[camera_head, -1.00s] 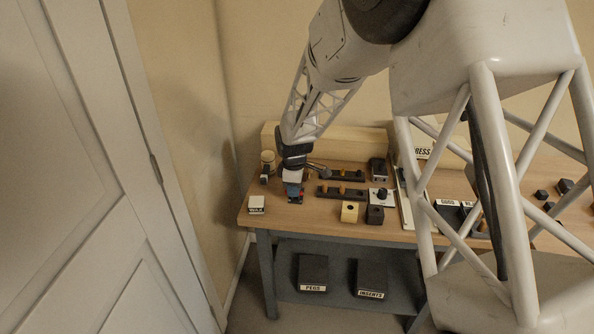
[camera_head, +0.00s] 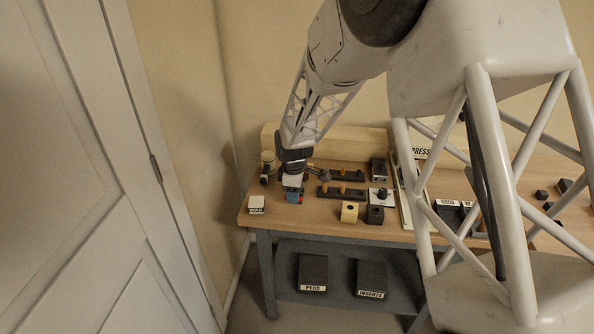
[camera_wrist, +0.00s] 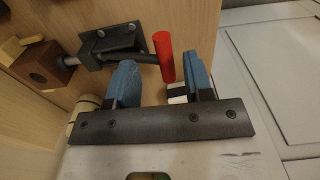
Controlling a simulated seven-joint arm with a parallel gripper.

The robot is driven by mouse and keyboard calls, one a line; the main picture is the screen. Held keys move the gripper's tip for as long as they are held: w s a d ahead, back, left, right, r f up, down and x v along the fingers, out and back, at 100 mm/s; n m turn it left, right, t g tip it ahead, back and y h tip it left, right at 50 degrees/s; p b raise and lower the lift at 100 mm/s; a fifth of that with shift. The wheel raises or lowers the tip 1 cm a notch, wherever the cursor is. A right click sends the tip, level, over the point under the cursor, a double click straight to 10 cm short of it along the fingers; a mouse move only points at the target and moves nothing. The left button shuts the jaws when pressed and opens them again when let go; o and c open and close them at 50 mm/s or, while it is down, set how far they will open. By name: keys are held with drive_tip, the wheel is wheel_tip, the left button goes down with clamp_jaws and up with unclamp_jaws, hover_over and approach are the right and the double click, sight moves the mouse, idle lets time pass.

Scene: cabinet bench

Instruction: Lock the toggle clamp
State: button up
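The toggle clamp (camera_wrist: 112,44) shows in the wrist view as a dark bracket bolted to the wooden bench, with a dark arm reaching to a red handle (camera_wrist: 162,52). My gripper (camera_wrist: 161,66) has two blue fingers standing well apart, one on each side of the red handle. Gaps show between the handle and both fingers, so it does not look gripped. In the head view my gripper (camera_head: 293,192) points down over the bench's left end and hides most of the clamp. A little red shows beside its fingertips.
A brown block with a hole (camera_wrist: 42,64) lies at the clamp's spindle end. A white WAX box (camera_head: 256,204) stands at the bench's left front corner. Dark racks (camera_head: 342,192) and small blocks (camera_head: 349,212) stand to the right. A wall is close on the left.

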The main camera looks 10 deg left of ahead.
drive_tip(key=shift+r, duration=0.1)
drive_tip(key=shift+r, duration=3.45)
drive_tip(key=shift+d+r, duration=0.15)
drive_tip(key=s+d+r+m+t, duration=0.1)
drive_tip(key=s+d+r+m, duration=0.8)
drive_tip(key=s+d+r, duration=0.8)
drive_tip(key=s+d+r+m, duration=0.1)
drive_tip(key=s+d+m, duration=0.3)
drive_tip(key=s, duration=0.7)
drive_tip(key=s+d+m+t, duration=0.1)
drive_tip(key=s+d+m, duration=0.4)
drive_tip(key=s+d, duration=0.3)
drive_tip(key=s, duration=0.2)
drive_tip(key=shift+s+d+r+t, duration=0.3)
drive_tip(key=shift+s+r, duration=0.05)
drive_tip(key=shift+r, duration=0.05)
